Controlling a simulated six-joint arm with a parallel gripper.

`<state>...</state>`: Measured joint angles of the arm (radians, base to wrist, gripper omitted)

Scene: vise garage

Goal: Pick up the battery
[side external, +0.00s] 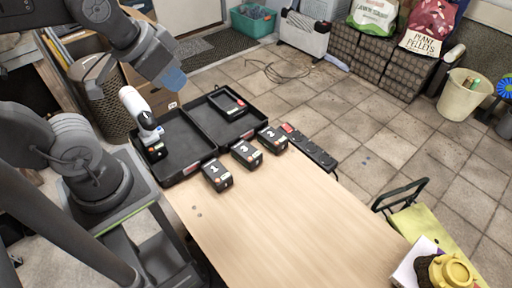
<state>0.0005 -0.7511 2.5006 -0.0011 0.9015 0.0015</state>
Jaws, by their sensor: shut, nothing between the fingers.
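Three black batteries stand in a row along the wooden table's far edge. Battery 1 (217,175) is nearest the case, battery 3 (246,153) is in the middle, and battery 2 (272,139) is farthest right. Each has a white number on top. My gripper (173,80) is at upper left, raised above and behind the open case, well apart from the batteries. Its bluish end points down and right; it is shut and empty. Its fingers are small and hard to make out.
An open black case (186,170) holds a white power tool (135,105) with a dark base. A black strip with a red end (312,151) lies beyond the batteries. The wooden table (290,225) is mostly clear. A yellow object (449,270) sits at lower right.

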